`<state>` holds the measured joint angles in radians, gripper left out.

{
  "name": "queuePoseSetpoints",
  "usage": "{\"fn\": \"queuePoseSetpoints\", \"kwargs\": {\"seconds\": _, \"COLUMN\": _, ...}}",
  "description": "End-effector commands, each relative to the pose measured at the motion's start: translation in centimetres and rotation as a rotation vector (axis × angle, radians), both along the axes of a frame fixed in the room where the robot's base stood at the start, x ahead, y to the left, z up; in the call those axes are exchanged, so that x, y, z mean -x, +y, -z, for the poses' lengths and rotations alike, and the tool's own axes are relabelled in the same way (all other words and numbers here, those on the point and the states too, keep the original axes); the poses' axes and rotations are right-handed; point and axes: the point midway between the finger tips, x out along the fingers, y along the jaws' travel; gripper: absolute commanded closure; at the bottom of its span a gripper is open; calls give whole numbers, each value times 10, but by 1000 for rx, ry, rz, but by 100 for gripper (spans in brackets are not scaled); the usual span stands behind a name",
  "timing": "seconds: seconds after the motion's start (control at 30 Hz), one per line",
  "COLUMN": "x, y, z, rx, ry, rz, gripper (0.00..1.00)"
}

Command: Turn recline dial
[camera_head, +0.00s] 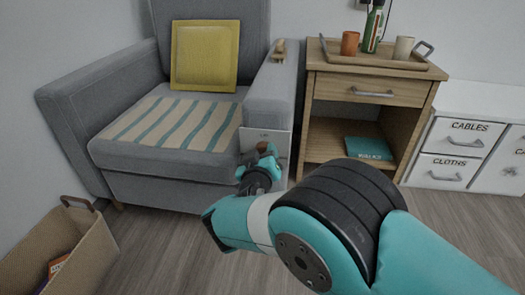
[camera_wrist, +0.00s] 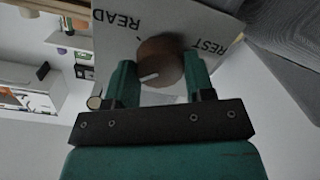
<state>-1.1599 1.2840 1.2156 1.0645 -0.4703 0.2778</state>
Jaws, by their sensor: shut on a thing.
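The recline dial (camera_wrist: 160,58) is a round brown knob with a white pointer line. It sits on a pale panel (camera_wrist: 112,40) marked READ on the left and REST on the right in the wrist view, where the lettering appears upside down. The pointer line lies on the gripper side of the knob, aimed slightly left. My gripper (camera_wrist: 161,72) has its teal fingers on either side of the knob, shut on it. In the head view, my gripper (camera_head: 259,158) is at the panel (camera_head: 283,147) on the front of the grey armchair's right armrest (camera_head: 272,100).
The armchair (camera_head: 150,175) holds a yellow cushion (camera_head: 205,55) and a striped mat (camera_head: 150,122). A wooden side table (camera_head: 316,115) stands right of it with a tray, cups and a bottle. A white cabinet (camera_head: 480,105) is farther right. A box (camera_head: 75,245) stands lower left.

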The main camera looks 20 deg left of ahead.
Motion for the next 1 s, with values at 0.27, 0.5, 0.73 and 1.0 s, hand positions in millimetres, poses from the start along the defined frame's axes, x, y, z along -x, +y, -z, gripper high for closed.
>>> {"fn": "queuePoseSetpoints", "kwargs": {"seconds": 0.27, "x": 1, "y": 1, "z": 0, "rx": 257, "ry": -60, "rz": -1, "gripper": 75}}
{"fn": "queuePoseSetpoints", "kwargs": {"seconds": 0.5, "x": 2, "y": 1, "z": 1, "rx": 476, "ry": -111, "rz": -1, "gripper": 75}}
{"fn": "queuePoseSetpoints", "kwargs": {"seconds": 0.73, "x": 2, "y": 2, "z": 2, "rx": 657, "ry": -155, "rz": -2, "gripper": 75}}
{"fn": "queuePoseSetpoints", "kwargs": {"seconds": 1.0, "x": 2, "y": 2, "z": 2, "rx": 800, "ry": -190, "rz": -2, "gripper": 75}}
